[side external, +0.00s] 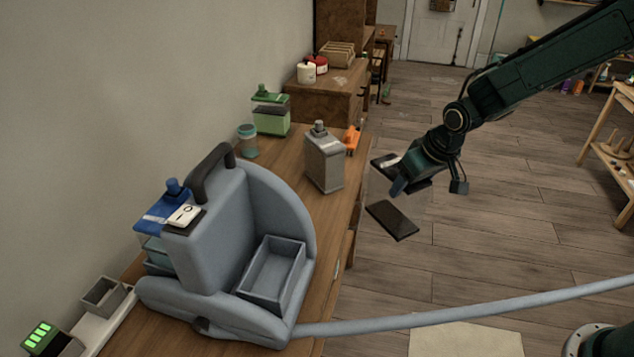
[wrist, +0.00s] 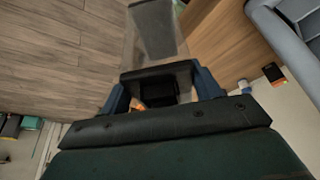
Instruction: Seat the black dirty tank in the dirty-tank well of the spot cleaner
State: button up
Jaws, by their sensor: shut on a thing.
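My gripper (side external: 397,186) is shut on the black dirty tank (side external: 391,220). The tank has a black top, a dark lower part and see-through walls that barely show between them. It hangs beyond the table's right edge, over the floor, clear of the spot cleaner. In the wrist view the tank (wrist: 155,30) extends away between the blue fingers (wrist: 163,90). The grey spot cleaner (side external: 213,245) stands at the table's near end. Its dirty-tank well (side external: 270,268) is an open, empty-looking box on its right side. A blue-lidded tank (side external: 163,213) sits at its left rear.
On the table (side external: 308,225) behind the cleaner stand a grey bottle (side external: 324,160), a green-lidded tank (side external: 270,112), a jar (side external: 247,140) and an orange item (side external: 352,138). A grey hose (side external: 480,312) runs right from the cleaner. The air between tank and well looks clear.

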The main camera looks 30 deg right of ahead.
jog(key=s+a+r+m+h, duration=0.1)
jog(key=s+a+r+m, duration=0.1)
jog(key=a+r, duration=0.8)
jog(key=s+a+r+m, duration=0.1)
jog(key=s+a+r, duration=0.35)
jog(key=a, duration=1.05)
jog(key=w+a+f+m+g+h, duration=0.1)
jog(key=w+a+f+m+h, duration=0.1)
jog(key=w+a+f+m, duration=0.4)
jog(key=shift+a+f, duration=0.6)
jog(key=shift+a, duration=0.9)
